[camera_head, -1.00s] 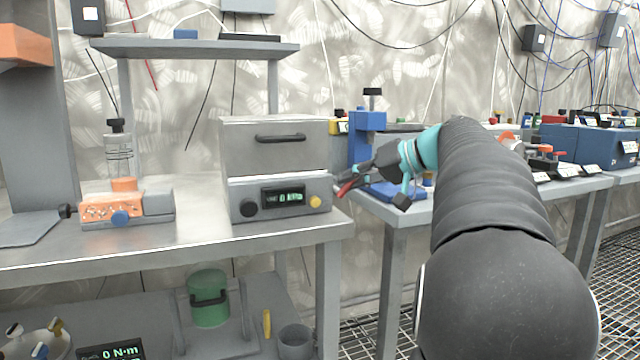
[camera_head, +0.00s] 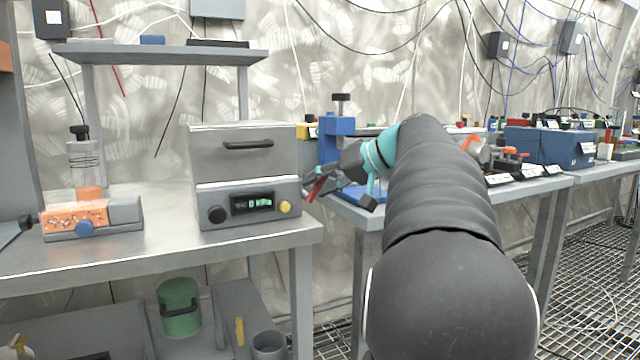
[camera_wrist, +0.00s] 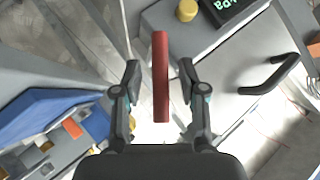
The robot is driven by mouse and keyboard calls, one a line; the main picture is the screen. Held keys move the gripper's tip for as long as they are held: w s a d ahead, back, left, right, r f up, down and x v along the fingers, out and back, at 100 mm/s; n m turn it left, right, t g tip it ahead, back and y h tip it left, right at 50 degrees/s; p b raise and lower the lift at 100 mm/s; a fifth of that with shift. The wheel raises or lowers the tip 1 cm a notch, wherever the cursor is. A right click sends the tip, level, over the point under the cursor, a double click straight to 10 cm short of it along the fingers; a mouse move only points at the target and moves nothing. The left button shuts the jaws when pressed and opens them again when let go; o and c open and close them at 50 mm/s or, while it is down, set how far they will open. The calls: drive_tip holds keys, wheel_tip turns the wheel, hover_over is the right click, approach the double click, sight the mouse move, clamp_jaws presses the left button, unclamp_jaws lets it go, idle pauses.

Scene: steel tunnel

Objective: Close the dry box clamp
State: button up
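The dry box (camera_head: 245,160) is a grey box with a black top handle, a display and a yellow knob, on the left bench. It shows at the upper right of the wrist view (camera_wrist: 235,75). A red bar (camera_wrist: 160,90), apparently the clamp's lever, stands between my gripper's fingers in the wrist view. In the head view the red bar (camera_head: 317,185) is small, just right of the box. My gripper (camera_wrist: 160,66) is open, one finger either side of the bar, with a gap on both sides. The bar's mounting is hard to make out.
A blue stand (camera_head: 337,135) is close behind my gripper; its blue part also fills the left of the wrist view (camera_wrist: 45,115). A bottle (camera_head: 84,160) and an orange-grey device (camera_head: 90,218) stand left of the box. The bench front (camera_head: 190,255) is clear.

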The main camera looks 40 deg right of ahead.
drive_tip(key=v, duration=1.2)
drive_tip(key=shift+w, duration=0.1)
drive_tip(key=shift+c, duration=0.2)
